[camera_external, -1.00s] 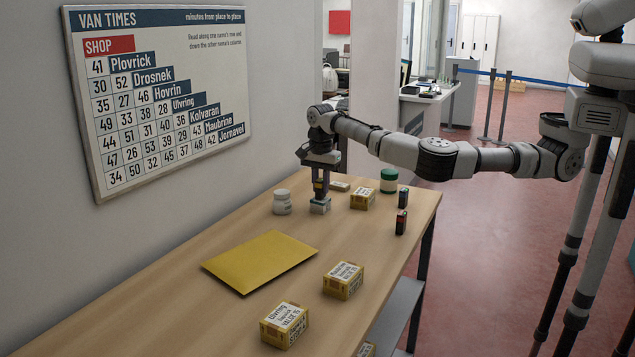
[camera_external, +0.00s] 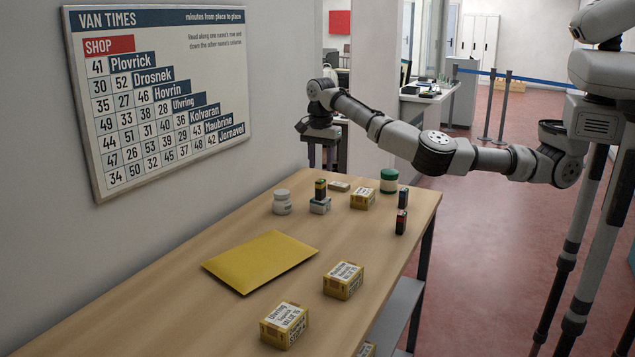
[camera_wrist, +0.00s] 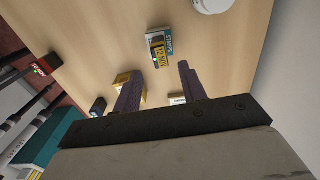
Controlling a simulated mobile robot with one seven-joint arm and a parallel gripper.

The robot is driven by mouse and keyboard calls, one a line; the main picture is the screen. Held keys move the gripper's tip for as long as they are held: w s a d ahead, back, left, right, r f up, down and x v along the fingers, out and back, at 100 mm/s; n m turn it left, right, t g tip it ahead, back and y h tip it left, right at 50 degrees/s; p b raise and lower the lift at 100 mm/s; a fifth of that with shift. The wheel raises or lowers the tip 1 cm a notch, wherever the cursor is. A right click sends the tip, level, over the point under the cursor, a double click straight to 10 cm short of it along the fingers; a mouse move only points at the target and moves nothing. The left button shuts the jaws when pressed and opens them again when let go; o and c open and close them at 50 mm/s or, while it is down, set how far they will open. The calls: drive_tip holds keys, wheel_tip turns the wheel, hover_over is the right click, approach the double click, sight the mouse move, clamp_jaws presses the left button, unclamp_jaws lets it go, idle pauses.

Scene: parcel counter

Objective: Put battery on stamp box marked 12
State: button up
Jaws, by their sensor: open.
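A dark battery with a yellow band (camera_external: 320,188) stands upright on a small grey-white stamp box (camera_external: 320,206) near the back of the counter. The box also shows in the wrist view (camera_wrist: 170,41), with a teal label and lettering; the number is too small to read surely. My gripper (camera_external: 321,163) is above the battery, apart from it, with its fingers spread and nothing between them. In the wrist view my gripper's two dark fingers (camera_wrist: 158,80) are apart, with bare counter between them.
A white jar (camera_external: 282,203) stands left of the box, a yellow parcel (camera_external: 361,199) to the right. A yellow envelope (camera_external: 260,260) and two parcels (camera_external: 343,280) (camera_external: 285,325) lie in front.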

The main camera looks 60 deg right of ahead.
sight(321, 180)
drive_tip(key=shift+r, duration=2.35)
